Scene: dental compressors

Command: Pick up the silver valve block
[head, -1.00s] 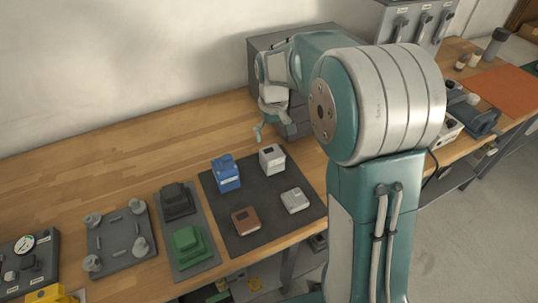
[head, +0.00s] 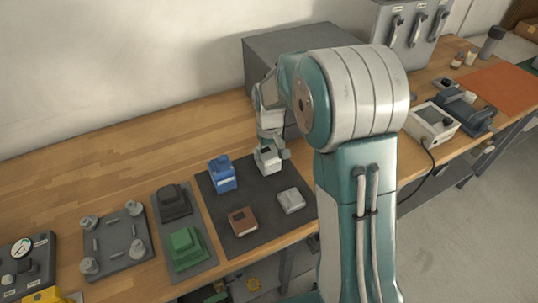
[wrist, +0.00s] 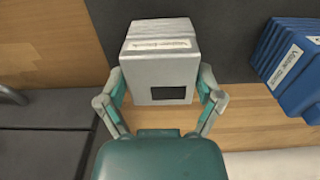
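A silver-white block (head: 267,160) stands at the back of the dark mat. My gripper (head: 271,147) is down at this block, one finger on each side. In the wrist view my gripper (wrist: 162,82) has its fingertips right beside the block's sides; I cannot tell whether they press on it. A flatter light-grey block (head: 291,201) lies nearer the front of the mat.
A blue block (head: 222,174) stands left of my gripper, and a brown block (head: 242,221) lies in front on the mat (head: 262,207). A grey cabinet (head: 273,55) stands close behind. Bare wooden bench (head: 120,145) lies to the left.

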